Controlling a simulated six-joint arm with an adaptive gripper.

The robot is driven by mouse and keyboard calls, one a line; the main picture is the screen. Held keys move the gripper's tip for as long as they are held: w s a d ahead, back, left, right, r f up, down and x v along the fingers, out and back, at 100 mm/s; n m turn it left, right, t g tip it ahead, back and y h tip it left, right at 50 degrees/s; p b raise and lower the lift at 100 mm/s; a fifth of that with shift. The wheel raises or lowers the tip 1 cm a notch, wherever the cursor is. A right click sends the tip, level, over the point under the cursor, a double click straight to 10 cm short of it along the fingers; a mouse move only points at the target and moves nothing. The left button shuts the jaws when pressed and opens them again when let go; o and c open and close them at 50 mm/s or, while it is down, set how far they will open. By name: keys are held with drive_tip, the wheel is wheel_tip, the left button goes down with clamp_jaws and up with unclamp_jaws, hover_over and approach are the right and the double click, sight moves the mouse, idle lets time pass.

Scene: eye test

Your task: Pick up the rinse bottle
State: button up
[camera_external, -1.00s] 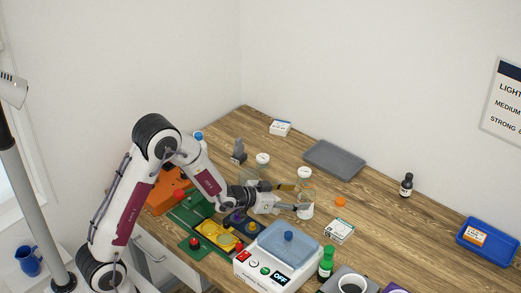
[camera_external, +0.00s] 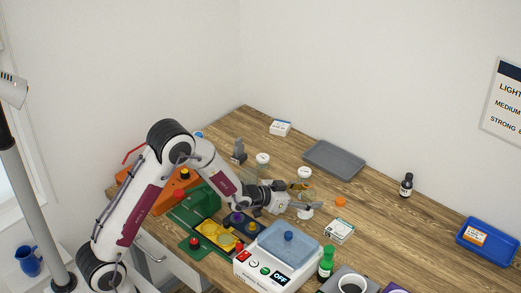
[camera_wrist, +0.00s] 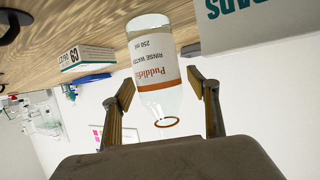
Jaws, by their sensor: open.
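The rinse bottle (camera_wrist: 158,75) is clear, with a white and orange label reading "Rinse Water 250 ml". It shows inverted in the wrist view, with its orange-ringed neck toward my gripper. My gripper (camera_wrist: 164,92) is open, with one finger on each side of the bottle's lower part in the picture. A gap shows on both sides there. In the external view my gripper (camera_external: 305,198) is low over the table, behind the balance; which glass thing beside it is the bottle is hard to tell there.
Two white-topped containers (camera_external: 262,159) (camera_external: 304,173) stand nearby. A small white-and-green box (camera_external: 339,231), an orange piece (camera_external: 340,202), a balance (camera_external: 275,262) and a green bottle (camera_external: 326,262) are close. A grey tray (camera_external: 335,159) lies behind. Bare wood (camera_external: 400,220) lies to the right.

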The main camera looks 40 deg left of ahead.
drive_tip(key=c, duration=1.3)
drive_tip(key=shift+r, duration=0.3)
drive_tip(key=shift+r, duration=4.65)
drive_tip(key=shift+r, duration=0.1)
